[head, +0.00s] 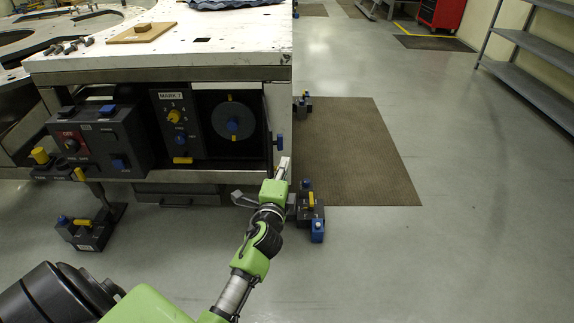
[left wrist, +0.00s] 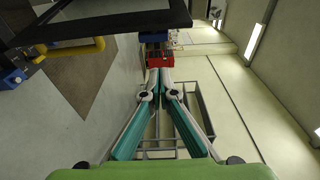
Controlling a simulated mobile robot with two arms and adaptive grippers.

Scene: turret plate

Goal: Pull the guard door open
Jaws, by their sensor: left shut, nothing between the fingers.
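The guard door (head: 268,150) is a thin dark frame at the right side of the recess holding a grey disc (head: 232,121). It shows nearly edge-on and seems to stand out from the front. A blue handle (head: 279,141) is on its right side. In the left wrist view a black-framed panel (left wrist: 110,28), apparently the door, crosses the top. My left gripper (head: 284,168) is shut and empty, just below and right of the blue handle, with a visible gap to it. Its fingertips meet in the left wrist view (left wrist: 160,76). My right gripper is out of view.
A control box (head: 105,130) and a dial panel (head: 178,125) are left of the recess. Small dark devices with blue and yellow parts (head: 310,212) stand at the lower right of the bench. A brown mat (head: 350,150) and clear floor lie to the right.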

